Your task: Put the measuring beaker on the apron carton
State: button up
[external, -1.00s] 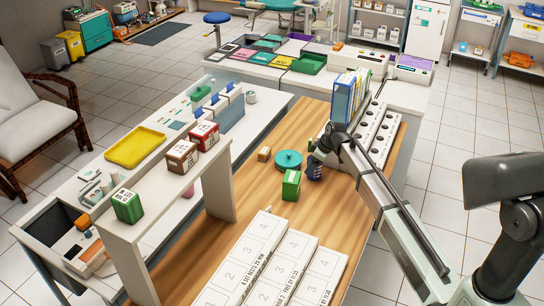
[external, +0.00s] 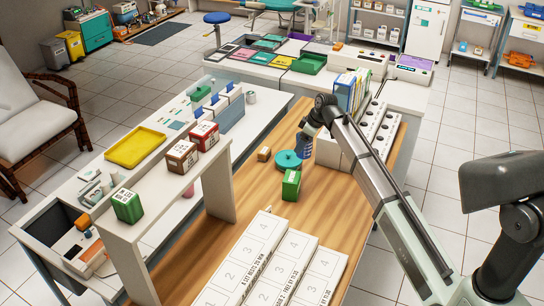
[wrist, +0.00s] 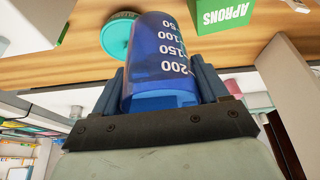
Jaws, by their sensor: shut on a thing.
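The blue measuring beaker (wrist: 165,62) with white volume marks is between the fingers of my gripper (wrist: 168,90), which is shut on it. In the external view the beaker (external: 304,147) hangs below my gripper (external: 309,130), above the wooden table, just right of the teal round lid. The green apron carton (external: 291,185) stands on the table, in front of and slightly left of the beaker. In the wrist view the carton (wrist: 228,25) shows "APRONS" at the upper right, apart from the beaker.
The teal round lid (external: 287,160) and a small brown box (external: 264,154) lie near the carton. Numbered white trays (external: 285,265) fill the table's front. A raised white shelf (external: 150,205) stands left. Blue and yellow upright boxes (external: 351,92) and a holed white rack (external: 382,130) are right.

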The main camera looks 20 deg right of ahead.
jog(key=s+a+r+n, duration=0.1)
jog(key=s+a+r, duration=0.2)
jog(key=a+r, duration=0.35)
jog(key=n+g, duration=0.1)
jog(key=n, duration=0.1)
send_over(290, 176)
jog(key=shift+y, duration=0.3)
jog(key=shift+s+f, duration=0.1)
jog(key=shift+f, duration=4.75)
jog(key=shift+f, duration=0.1)
jog(key=o, duration=1)
jog(key=shift+o, duration=0.2)
jog(key=v, duration=1.2)
